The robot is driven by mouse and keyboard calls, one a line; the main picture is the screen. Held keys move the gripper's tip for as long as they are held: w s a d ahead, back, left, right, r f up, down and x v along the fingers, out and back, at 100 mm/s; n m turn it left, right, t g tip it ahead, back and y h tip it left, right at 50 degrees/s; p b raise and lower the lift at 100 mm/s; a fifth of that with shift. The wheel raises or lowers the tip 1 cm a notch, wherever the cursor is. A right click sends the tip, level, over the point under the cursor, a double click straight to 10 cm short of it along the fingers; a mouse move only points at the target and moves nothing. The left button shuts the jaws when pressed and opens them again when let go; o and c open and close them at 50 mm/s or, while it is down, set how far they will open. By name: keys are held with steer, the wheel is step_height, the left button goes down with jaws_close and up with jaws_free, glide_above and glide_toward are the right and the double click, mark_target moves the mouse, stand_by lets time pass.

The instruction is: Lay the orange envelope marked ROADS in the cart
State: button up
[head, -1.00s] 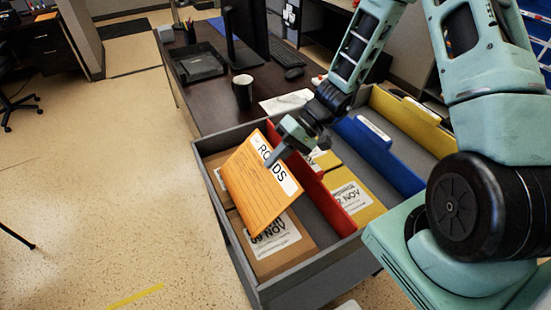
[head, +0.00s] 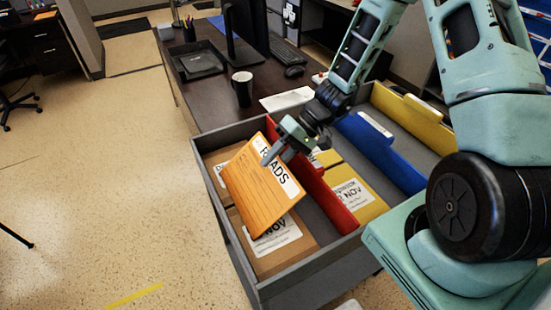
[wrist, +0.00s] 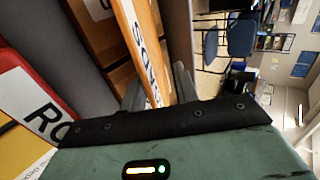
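The orange envelope (head: 258,190) marked ROADS is tilted inside the left section of the grey cart (head: 284,288), over brown packages and beside the red divider (head: 330,196). Its lower corner is over a package label; whether it touches is unclear. My gripper (head: 276,156) is at its upper edge and covers part of the lettering. In the wrist view the fingers (wrist: 158,92) stand apart, one on each side of the envelope (wrist: 148,50). They look open, with a gap beside it.
Brown packages (head: 292,255) with white labels lie in the cart's left section. Blue (head: 378,152) and yellow (head: 414,116) dividers stand further right.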

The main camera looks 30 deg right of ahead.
steer(key=b+v, duration=0.1)
steer(key=v, duration=1.6)
steer(key=shift+d+r+b, duration=0.2)
steer(key=shift+b, duration=0.15)
steer(key=s+a+r+n+g+h, duration=0.1)
steer(key=s+a+n+g+h, duration=0.2)
steer(key=a, duration=0.5)
steer(key=s+a+r+n+h, duration=0.1)
steer(key=s+a+h, duration=0.1)
steer(key=s+a, duration=0.4)
steer(key=s+a+r+n+t+h, duration=0.1)
steer(key=s+a+n+t+h, duration=0.2)
steer(key=s+a, duration=0.6)
steer(key=shift+s+r+n+h, duration=0.4)
steer(key=shift+s+h, duration=0.3)
steer(key=shift+s, duration=0.3)
